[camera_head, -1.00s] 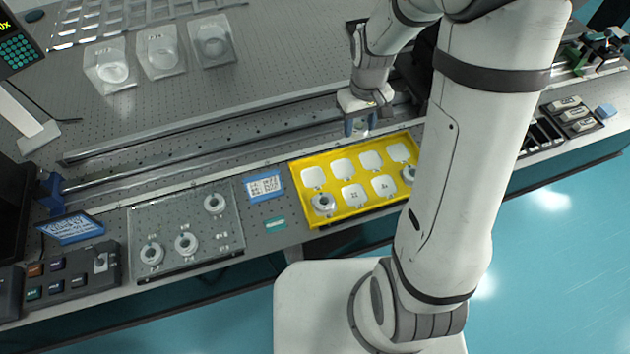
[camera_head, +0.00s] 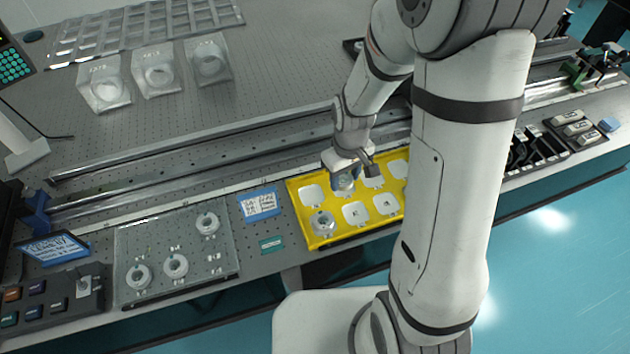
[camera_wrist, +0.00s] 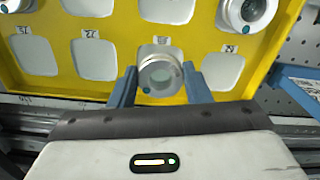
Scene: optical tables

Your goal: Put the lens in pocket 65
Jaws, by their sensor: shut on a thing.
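My gripper (camera_head: 345,184) is shut on a round grey lens mount with clear glass. In the wrist view the lens (camera_wrist: 160,75) sits between my two blue fingers (camera_wrist: 160,88). It is in front of a back-row pocket of the yellow tray (camera_head: 300,222), second from the left in the head view. A small label (camera_wrist: 162,40) shows beside that pocket, but I cannot read its number surely. I cannot tell whether the lens touches the tray. My gripper hides most of this pocket in the head view.
Another mounted lens (camera_head: 323,223) fills the tray's front-left pocket. Several pockets are empty, including the back-left one (camera_head: 312,195). A clear plate (camera_head: 140,243) with several ring mounts lies to the left. A metal rail (camera_head: 230,160) runs behind the tray. My arm hides the tray's right end.

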